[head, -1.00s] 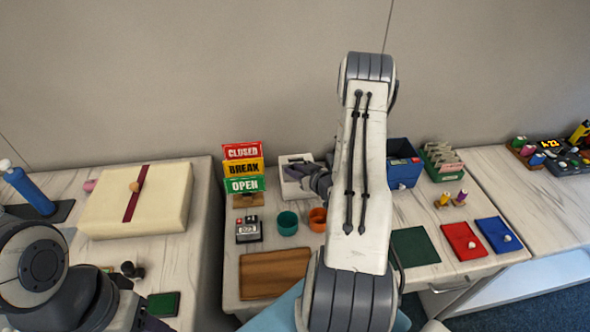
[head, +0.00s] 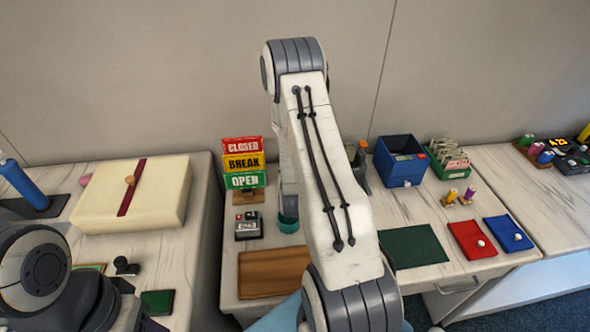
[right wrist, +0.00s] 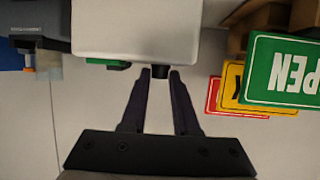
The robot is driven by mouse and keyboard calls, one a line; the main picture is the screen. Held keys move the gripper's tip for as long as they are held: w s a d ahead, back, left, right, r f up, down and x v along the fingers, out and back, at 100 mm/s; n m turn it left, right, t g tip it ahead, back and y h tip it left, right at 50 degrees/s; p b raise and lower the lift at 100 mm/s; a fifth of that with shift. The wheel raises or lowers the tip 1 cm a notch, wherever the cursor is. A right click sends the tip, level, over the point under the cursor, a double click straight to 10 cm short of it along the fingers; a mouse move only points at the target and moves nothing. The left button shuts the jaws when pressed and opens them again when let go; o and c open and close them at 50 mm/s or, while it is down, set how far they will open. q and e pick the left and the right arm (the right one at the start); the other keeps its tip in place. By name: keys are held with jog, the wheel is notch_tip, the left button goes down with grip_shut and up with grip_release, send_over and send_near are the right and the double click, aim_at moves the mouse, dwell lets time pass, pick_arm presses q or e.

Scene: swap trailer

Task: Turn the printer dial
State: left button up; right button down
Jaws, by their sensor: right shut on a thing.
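The printer (right wrist: 150,30) is a pale box-shaped body at the top of the right wrist view. A small black dial (right wrist: 160,71) sticks out from its edge. My right gripper (right wrist: 160,76) has its two dark fingertips on either side of the dial, closed on it. My left arm is at the lower left of the head view. Its gripper is mostly hidden behind its wrist, so its jaws cannot be made out.
A stack of CLOSED, BREAK and OPEN signs (head: 243,163) stands close beside the printer. A teal cup (head: 288,222), a blue box (head: 400,160) and a wooden board (head: 272,273) are on the same table. A large cream box (head: 150,200) lies on the left table.

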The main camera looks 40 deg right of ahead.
jog(key=shift+w+a+m+g+h, duration=0.15)
jog(key=shift+m+g+h, duration=0.45)
jog(key=shift+m, duration=0.1)
jog(key=shift+w+a+m+g+h, duration=0.15)
jog(key=shift+m+g+h, duration=0.35)
jog(key=shift+m+h, duration=0.15)
jog(key=shift+b, duration=0.3)
jog(key=shift+d+m+g, duration=0.1)
jog(key=shift+m+g, duration=0.2)
jog(key=shift+m, duration=0.05)
jog(key=c, duration=0.7)
grip_release()
jog(key=shift+o, duration=0.2)
jog(key=shift+s, duration=0.1)
